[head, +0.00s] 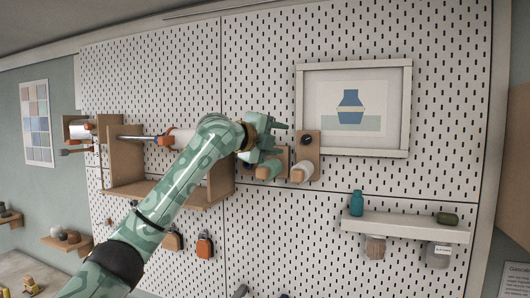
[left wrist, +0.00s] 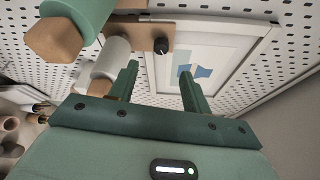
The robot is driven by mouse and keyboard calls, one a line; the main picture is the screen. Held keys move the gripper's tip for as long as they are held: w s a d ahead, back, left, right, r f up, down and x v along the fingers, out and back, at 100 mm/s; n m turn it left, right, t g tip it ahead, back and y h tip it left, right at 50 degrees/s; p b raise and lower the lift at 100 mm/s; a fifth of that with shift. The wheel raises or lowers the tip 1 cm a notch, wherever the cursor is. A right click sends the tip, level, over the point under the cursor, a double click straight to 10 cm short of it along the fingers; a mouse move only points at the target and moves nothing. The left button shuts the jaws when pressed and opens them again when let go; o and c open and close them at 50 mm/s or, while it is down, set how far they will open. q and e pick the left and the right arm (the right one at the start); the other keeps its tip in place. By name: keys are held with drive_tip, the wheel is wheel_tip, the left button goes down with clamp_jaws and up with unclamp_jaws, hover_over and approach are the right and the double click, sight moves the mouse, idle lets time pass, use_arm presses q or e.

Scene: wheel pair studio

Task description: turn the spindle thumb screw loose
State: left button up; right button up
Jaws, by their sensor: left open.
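A wooden shelf frame (head: 125,160) on the pegboard carries a steel spindle rod (head: 136,137) with an orange collar and a pale part at its right, partly behind my left arm. I cannot tell which small part is the spindle thumb screw. A black knob (head: 307,140) sits on a wooden plate right of the frame; the knob also shows in the left wrist view (left wrist: 161,46). My left gripper (head: 277,138) is open and empty in front of the board, left of that knob. In the left wrist view its fingers (left wrist: 158,72) point toward the plate, apart from the knob.
A framed vase picture (head: 405,110) hangs at the right. A white shelf (head: 400,226) below it bears a teal bottle (head: 357,204).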

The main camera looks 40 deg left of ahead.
use_arm(q)
drive_tip(key=s, duration=0.3)
drive_tip(key=s+b, duration=0.1)
drive_tip(key=shift+s+a+r, duration=0.25)
drive_tip(key=shift+s, duration=0.15)
